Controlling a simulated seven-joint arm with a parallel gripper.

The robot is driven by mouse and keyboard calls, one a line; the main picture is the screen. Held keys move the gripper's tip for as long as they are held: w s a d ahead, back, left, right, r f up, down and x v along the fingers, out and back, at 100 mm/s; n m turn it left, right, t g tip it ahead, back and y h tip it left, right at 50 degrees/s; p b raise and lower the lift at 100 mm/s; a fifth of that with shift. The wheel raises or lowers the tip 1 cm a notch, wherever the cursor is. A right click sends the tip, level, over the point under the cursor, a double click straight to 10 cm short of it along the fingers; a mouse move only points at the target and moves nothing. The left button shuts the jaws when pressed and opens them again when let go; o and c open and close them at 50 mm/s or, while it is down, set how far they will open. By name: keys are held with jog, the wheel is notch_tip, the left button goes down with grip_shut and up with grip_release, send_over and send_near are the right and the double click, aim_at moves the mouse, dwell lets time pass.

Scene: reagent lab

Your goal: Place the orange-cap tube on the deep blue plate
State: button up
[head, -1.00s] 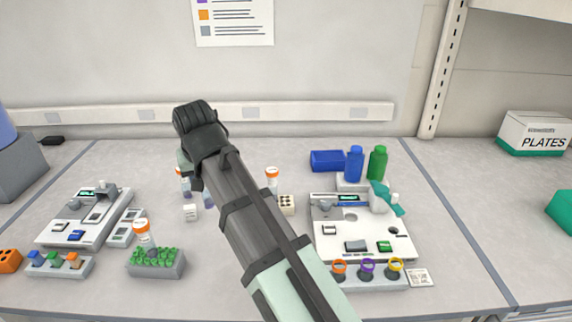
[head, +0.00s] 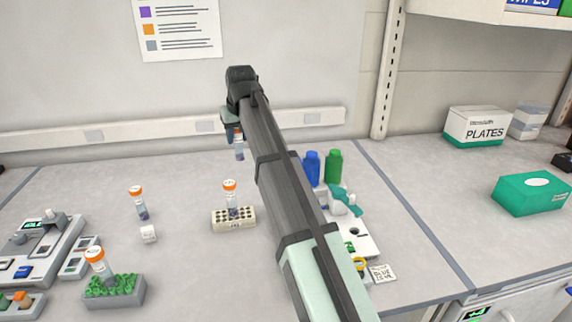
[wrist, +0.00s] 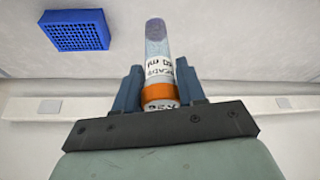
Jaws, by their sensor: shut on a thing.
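My gripper (head: 236,132) is shut on an orange-cap tube (head: 239,150), held in the air above the back of the bench. In the wrist view the tube (wrist: 157,45) sits between the two blue-grey fingers, with its orange cap near the palm and its dark-bottomed end pointing away. The deep blue plate (wrist: 77,30), a gridded block, lies apart from the tube at the upper left of the wrist view. In the head view the plate does not show; my arm covers the area left of the blue bottle.
Blue (head: 312,168) and green (head: 334,167) bottles stand right of my arm. The right bench has free room before a teal box (head: 530,195).

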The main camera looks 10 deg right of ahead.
jog(key=w+d+r, duration=0.1)
jog(key=w+d, duration=0.4)
jog(key=d, duration=0.3)
jog(key=w+d, duration=0.5)
jog(key=d, duration=0.3)
jog(key=shift+d+f, duration=0.15)
jog(key=shift+f, duration=2.25)
jog(key=shift+d+f, duration=0.15)
jog(key=shift+f, duration=2.25)
jog(key=o, duration=1)
jog(key=shift+f, duration=0.15)
jog(key=v, duration=1.2)
jog(key=shift+s, duration=0.1)
